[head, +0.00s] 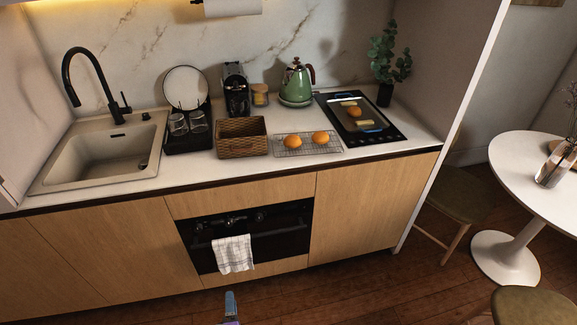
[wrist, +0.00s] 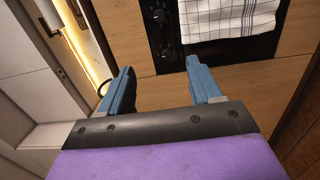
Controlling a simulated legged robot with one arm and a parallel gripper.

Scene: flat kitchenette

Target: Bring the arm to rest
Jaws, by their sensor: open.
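My gripper (wrist: 158,82) shows in the wrist view with its two blue fingers apart and nothing between them. It is in front of the wooden cabinet fronts, below the checked towel (wrist: 222,15). In the head view only a small blue tip of my gripper (head: 231,306) shows at the bottom edge, below the oven (head: 200,250) and its towel (head: 234,254). The rest of the arm is out of that view.
A white round table (head: 515,165) and stools stand right. Floor in front is clear.

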